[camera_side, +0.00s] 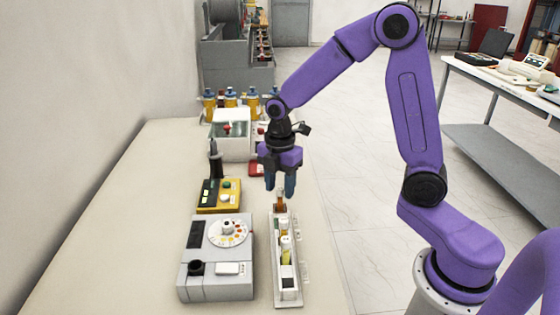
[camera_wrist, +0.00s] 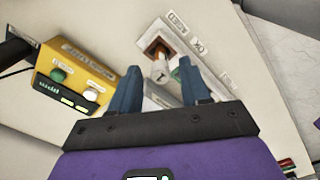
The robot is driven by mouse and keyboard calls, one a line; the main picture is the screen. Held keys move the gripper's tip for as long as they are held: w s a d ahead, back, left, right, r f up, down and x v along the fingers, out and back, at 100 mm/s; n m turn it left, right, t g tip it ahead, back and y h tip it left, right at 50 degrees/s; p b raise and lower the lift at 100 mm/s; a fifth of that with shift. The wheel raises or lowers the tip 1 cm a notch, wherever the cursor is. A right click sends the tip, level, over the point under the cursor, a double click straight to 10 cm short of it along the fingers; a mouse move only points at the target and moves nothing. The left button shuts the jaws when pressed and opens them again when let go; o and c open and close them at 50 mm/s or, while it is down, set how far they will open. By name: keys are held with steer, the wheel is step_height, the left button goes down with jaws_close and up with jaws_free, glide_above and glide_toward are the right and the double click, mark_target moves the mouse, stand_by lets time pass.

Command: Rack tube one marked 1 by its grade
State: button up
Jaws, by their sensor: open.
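A white cap marked 1 (camera_wrist: 160,72) shows between my fingers in the wrist view, at the near side of a brown-orange opening in the white rack (camera_wrist: 152,103). The tube body under the cap is hidden. In the side view the long white rack (camera_side: 293,292) holds white-capped tubes (camera_side: 285,243) and an amber piece (camera_side: 280,201) at its far end. My gripper (camera_side: 280,190) is open and empty, pointing down above that far end. Labels lie along the rack; one reads OK.
A grey instrument with a round colour dial (camera_side: 208,275) stands left of the rack. A yellow box with buttons (camera_side: 218,196) sits behind it, also in the wrist view (camera_wrist: 75,75). A white bin (camera_side: 231,148) and blue-capped bottles (camera_side: 230,100) stand farther back. The table's left side is clear.

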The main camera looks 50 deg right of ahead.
step_height(320, 180, up, 10)
steer(key=s+a+f+m, duration=0.1)
steer(key=s+f+m, duration=0.1)
steer(key=s, duration=1)
steer(key=s+a+f+m, duration=0.1)
steer(key=s+f+m, duration=0.2)
steer(key=s, duration=1)
steer(key=shift+s+m, duration=0.25)
steer(key=shift+m, duration=0.85)
steer(key=shift+r, duration=0.1)
